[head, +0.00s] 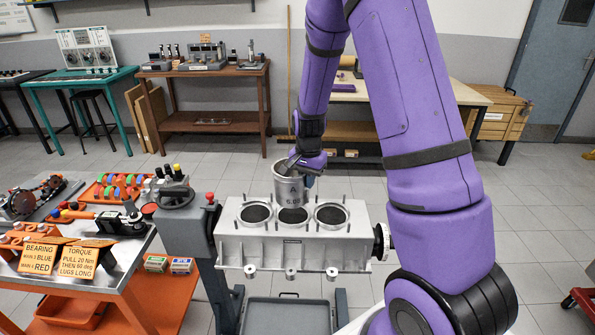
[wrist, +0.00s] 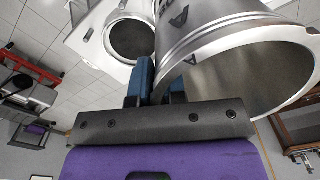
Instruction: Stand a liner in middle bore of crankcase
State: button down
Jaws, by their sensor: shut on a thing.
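The silver liner (head: 289,186), a hollow cylinder with dark markings, is upright above the crankcase (head: 245,246) in the head view. My gripper (head: 309,165) is shut on the liner's upper wall. In the wrist view the liner (wrist: 235,50) fills the upper right, with its open end toward the camera, and the blue fingers of my gripper (wrist: 160,85) are at its wall. The crankcase has three round bores in a row. The liner's lower end overlaps the middle bore (head: 293,216); whether it is above or inside the rim I cannot tell. The left bore (head: 255,214) and right bore (head: 331,214) look empty.
Upright studs stand around the bores on the crankcase deck. A grey stand post (head: 189,225) is at its left and a round knob (head: 382,241) at its right. A workbench with parts and two orange signs (head: 83,262) is at the left. A grey tray (head: 287,316) lies below.

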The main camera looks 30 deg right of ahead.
aim_at(308, 195)
jog(key=shift+d+f, duration=0.2)
jog(key=shift+f, duration=2.7)
jog(key=shift+w+a, duration=0.1)
jog(key=shift+w, duration=0.1)
jog(key=shift+f, duration=0.95)
jog(key=c, duration=1.4)
grip_release()
jog(key=shift+r, duration=1.5)
